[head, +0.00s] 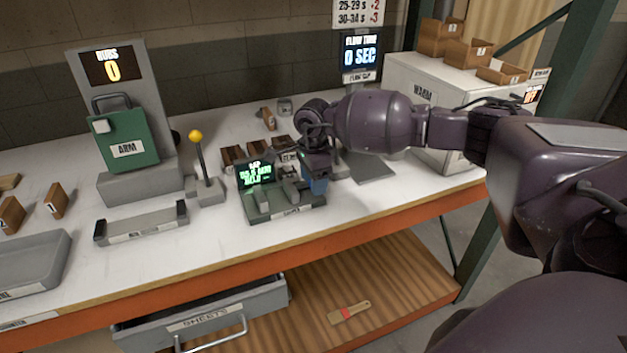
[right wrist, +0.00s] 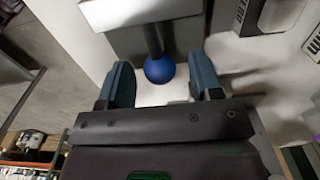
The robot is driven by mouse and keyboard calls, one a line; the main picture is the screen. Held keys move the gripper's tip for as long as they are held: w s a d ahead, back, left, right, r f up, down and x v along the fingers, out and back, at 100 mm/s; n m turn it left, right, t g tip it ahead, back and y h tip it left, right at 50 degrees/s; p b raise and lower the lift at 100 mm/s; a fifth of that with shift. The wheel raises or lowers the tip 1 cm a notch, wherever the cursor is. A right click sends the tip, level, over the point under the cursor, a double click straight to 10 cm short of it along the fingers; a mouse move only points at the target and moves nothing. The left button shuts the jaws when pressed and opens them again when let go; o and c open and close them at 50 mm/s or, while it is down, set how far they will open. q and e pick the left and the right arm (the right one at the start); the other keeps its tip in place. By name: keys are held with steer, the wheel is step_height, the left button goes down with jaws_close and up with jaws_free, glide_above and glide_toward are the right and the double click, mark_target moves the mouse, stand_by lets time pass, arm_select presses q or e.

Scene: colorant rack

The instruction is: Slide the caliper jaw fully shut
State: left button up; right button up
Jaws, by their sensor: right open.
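The caliper (head: 262,212) is a dark green base with a small green-lit display and grey jaws. It stands on the white bench in the middle of the head view. The display text is too small to read surely. The jaws look apart. My right gripper (head: 317,186) is at the right end of the caliper, fingers down, partly covering it. In the right wrist view my right gripper (right wrist: 161,70) is open, with a blue ball knob (right wrist: 159,70) on a dark stem between its blue fingers. I cannot tell whether they touch it. My left gripper is not in view.
A yellow-knobbed lever (head: 196,135) and a grey tray (head: 142,224) stand left of the caliper. Brown blocks (head: 232,155) sit behind it. A white WARM box (head: 415,80) is at the back right. The bench's orange front edge (head: 270,247) is near.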

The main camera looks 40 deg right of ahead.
mark_target(291, 186)
steer(key=shift+f, duration=0.15)
jaws_close()
steer(key=a, duration=0.3)
steer(key=w+a, duration=0.1)
steer(key=a, duration=0.1)
steer(key=shift+w+a+b, duration=0.2)
steer(key=shift+a+b, duration=0.1)
steer(key=shift+a, duration=0.1)
jaws_free()
steer(key=shift+a, duration=0.1)
step_height(291, 186, up, 11)
stand_by(0.6)
steer(key=shift+f, duration=0.1)
